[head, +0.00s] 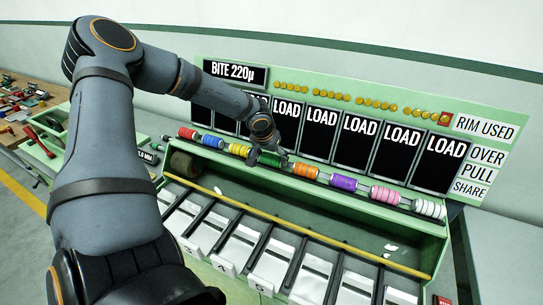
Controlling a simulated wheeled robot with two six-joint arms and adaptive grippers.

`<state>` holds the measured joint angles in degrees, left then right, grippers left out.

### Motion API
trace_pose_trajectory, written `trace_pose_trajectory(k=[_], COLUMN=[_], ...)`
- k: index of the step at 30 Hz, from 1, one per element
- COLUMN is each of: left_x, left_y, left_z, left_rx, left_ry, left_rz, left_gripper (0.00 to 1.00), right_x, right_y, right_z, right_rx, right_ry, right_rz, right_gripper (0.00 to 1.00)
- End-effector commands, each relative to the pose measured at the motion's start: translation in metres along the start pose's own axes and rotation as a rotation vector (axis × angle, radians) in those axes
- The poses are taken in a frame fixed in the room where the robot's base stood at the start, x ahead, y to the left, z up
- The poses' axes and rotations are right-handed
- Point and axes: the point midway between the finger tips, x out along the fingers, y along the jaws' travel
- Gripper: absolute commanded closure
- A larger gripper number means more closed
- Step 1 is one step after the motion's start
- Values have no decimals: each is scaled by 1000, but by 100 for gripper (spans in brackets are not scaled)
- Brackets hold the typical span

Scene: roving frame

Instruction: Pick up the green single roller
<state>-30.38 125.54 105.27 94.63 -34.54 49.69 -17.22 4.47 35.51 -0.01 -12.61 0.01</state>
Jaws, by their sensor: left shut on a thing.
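The green single roller (271,159) sits in the row of coloured rollers along the machine's upper ledge, between the yellow roller (238,150) and the orange roller (305,170). My left arm reaches in from the left, and my left gripper (263,155) is shut on the green roller. The fingers hide part of the roller. Whether it is clear of the ledge cannot be told. My right gripper is not in view.
Red (187,132), blue (212,141), purple (343,183), pink (385,195) and white (429,208) rollers share the row. Black LOAD panels (360,140) stand close behind. A yellow bar (330,238) and white-fronted slots lie below. A cluttered bench (20,105) is at far left.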

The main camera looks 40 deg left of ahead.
Motion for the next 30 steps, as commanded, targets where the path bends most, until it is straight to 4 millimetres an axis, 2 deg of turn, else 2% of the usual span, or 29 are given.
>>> trace_pose_trajectory(k=[8, 14, 17, 23, 25, 30], left_x=[-1, -16, -35, -99, -112, -145], left_y=[0, 0, 5, 40, 57, 90], left_z=[-1, -8, -12, -4, 9, 27], left_rx=[0, -2, 1, 5, 8, 4], left_ry=[1, 5, 5, 8, 4, 2], left_rz=[0, 1, 5, -3, -7, -10], left_gripper=[62, 62, 62, 62, 62, 62], right_x=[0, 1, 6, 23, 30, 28], right_y=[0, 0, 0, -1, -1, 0], right_z=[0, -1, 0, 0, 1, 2], right_rx=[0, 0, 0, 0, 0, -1], right_ry=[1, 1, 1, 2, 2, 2], right_rz=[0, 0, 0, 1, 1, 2], right_gripper=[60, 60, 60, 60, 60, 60])
